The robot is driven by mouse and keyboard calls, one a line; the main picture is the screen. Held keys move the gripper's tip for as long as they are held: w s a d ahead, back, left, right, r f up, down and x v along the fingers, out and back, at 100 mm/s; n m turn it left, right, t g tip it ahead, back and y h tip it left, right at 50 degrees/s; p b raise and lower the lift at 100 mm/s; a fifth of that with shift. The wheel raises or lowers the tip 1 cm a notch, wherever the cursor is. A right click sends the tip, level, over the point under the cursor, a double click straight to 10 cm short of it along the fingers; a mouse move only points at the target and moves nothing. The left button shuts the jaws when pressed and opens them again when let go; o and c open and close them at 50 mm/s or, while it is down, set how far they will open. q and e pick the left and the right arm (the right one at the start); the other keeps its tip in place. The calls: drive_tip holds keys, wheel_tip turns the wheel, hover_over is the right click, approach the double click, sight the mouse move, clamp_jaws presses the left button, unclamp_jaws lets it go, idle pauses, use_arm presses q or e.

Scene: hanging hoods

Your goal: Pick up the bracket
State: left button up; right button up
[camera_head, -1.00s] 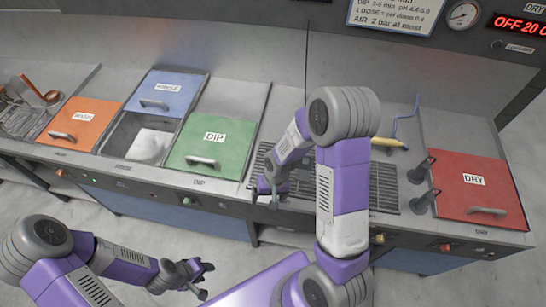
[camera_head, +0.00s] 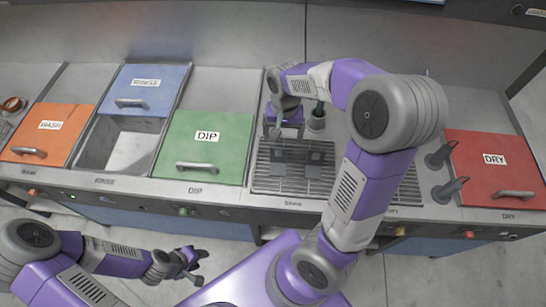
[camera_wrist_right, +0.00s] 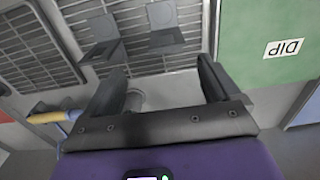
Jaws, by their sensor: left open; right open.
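Two grey, angular sheet-metal brackets lie apart on the slatted drain grate (camera_head: 262,180): a left bracket (camera_head: 281,164) and a right bracket (camera_head: 315,157). Both also show in the right wrist view, one bracket (camera_wrist_right: 165,38) nearer the DIP lid side and the other (camera_wrist_right: 103,50) beside it. My right gripper (camera_head: 283,132) is open and empty behind the brackets, pointing down. In the right wrist view its spread fingers (camera_wrist_right: 160,75) are apart from both brackets. My left gripper (camera_head: 190,268) is open and empty in front of the counter, away from the grate.
Two dark upright nozzles (camera_head: 447,180) and the red DRY lid (camera_head: 490,168) are right.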

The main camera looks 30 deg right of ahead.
sight(279, 148)
drive_tip(key=f+b, duration=0.1)
drive_tip(key=f, duration=0.2)
drive_tip(key=f+b, duration=0.1)
drive_tip(key=f, duration=0.2)
drive_tip(key=a+f+b, duration=0.1)
drive_tip(key=f, duration=0.2)
drive_tip(key=shift+w+f, duration=0.2)
drive_tip(key=shift+f, duration=0.4)
use_arm(q)
drive_tip(key=f, duration=0.1)
drive_tip(key=w+f, duration=0.1)
drive_tip(key=f, duration=0.2)
drive_tip(key=shift+w+f, duration=0.25)
use_arm(e)
clamp_jaws()
